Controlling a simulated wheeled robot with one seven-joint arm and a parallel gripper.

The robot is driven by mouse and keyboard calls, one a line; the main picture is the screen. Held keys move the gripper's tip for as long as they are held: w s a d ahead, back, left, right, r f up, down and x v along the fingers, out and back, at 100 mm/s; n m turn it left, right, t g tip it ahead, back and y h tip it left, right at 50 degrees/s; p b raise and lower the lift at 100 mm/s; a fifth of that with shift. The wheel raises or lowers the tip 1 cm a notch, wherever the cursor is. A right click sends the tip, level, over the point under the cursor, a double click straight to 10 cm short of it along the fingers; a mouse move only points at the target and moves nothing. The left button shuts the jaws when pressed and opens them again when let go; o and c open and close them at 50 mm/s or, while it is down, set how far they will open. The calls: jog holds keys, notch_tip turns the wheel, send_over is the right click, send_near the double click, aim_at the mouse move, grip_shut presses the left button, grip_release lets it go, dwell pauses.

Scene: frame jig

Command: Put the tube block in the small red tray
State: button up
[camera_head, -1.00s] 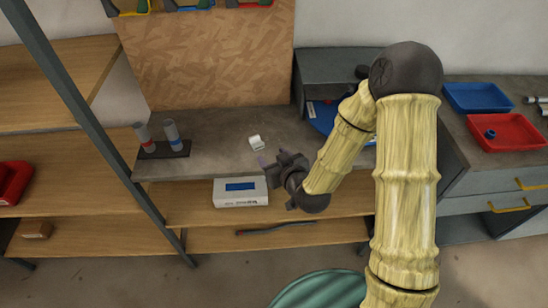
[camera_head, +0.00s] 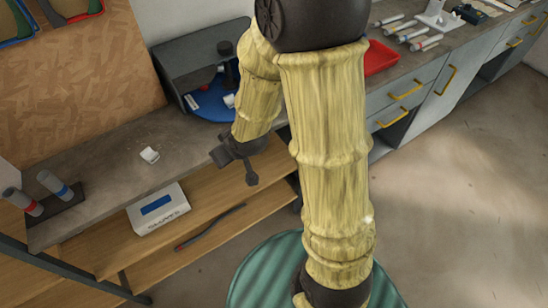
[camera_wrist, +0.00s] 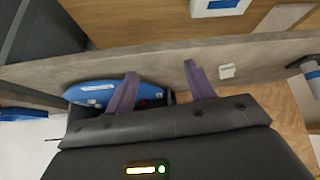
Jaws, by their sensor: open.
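A dark block with two standing tubes (camera_head: 68,205), one with a red band and one with a blue, is at the left end of the grey bench. A small white block (camera_head: 149,155) lies alone on the bench; I cannot tell which of these is the tube block. The white block also shows in the wrist view (camera_wrist: 227,72). The small red tray (camera_head: 380,58) is on the right-hand bench, partly hidden behind my arm. My gripper (camera_wrist: 160,69) is open, its purple fingers apart with nothing between them. It hangs near the bench's front edge, right of the white block.
A blue round tray (camera_head: 208,103) sits in a dark open cabinet (camera_head: 175,62) behind my arm. A white box with a blue panel (camera_head: 158,208) and a dark rod (camera_head: 210,227) are on shelves below. Several tubes (camera_head: 410,32) lie beyond the red tray.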

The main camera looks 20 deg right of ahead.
jog(key=s+d+r+m+g+h, duration=0.2)
jog(key=s+d+r+m+g, duration=0.2)
jog(key=s+d, duration=0.5)
jog(key=shift+s+d+r, duration=0.15)
jog(key=shift+s+r, duration=0.4)
jog(key=shift+r, duration=0.05)
jog(key=shift+o, duration=0.5)
